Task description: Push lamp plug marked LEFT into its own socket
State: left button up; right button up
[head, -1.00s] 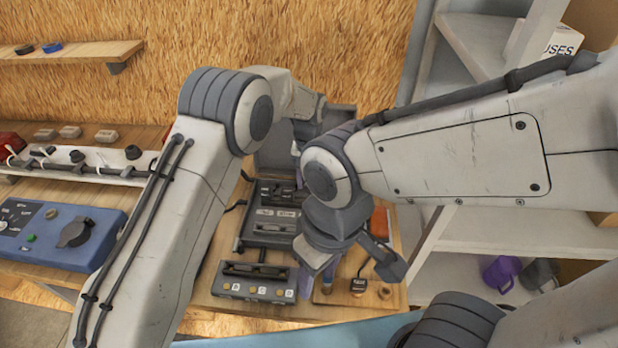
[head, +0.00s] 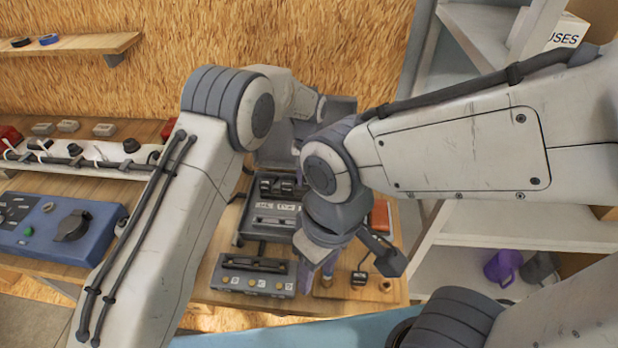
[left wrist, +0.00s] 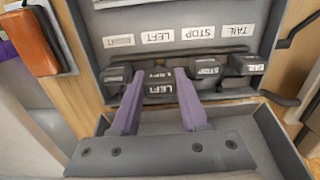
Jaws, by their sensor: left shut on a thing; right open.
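In the left wrist view my left gripper (left wrist: 159,76) has its two purple fingers closed on the sides of the dark plug marked LEFT (left wrist: 158,89). The plug lies in line with the panel's LEFT label (left wrist: 158,37); the lettering appears upside down. Its seam with the socket is hidden, so I cannot tell how deep it sits. In the head view the left gripper's tips are hidden behind my right arm. My right gripper (head: 353,261) is open, empty, over the front right of the bench.
Plugs marked STOP (left wrist: 206,70) and TAIL (left wrist: 246,66) sit close on one side, and another dark plug (left wrist: 114,78) on the other. An orange lamp (left wrist: 34,40) is beside the panel. A blue unit (head: 45,230) stands left.

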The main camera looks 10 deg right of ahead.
pick_arm(q)
jog(key=shift+f, duration=0.1)
jog(key=shift+f, duration=0.45)
jog(key=shift+f+b, duration=0.2)
jog(key=shift+b, duration=0.15)
jog(key=shift+f, duration=0.4)
jog(key=shift+f+b, duration=0.5)
jog(key=shift+f, duration=0.05)
dwell(0.6)
jog(key=o, duration=1.2)
jog(key=shift+o, duration=0.2)
jog(key=shift+r, duration=0.1)
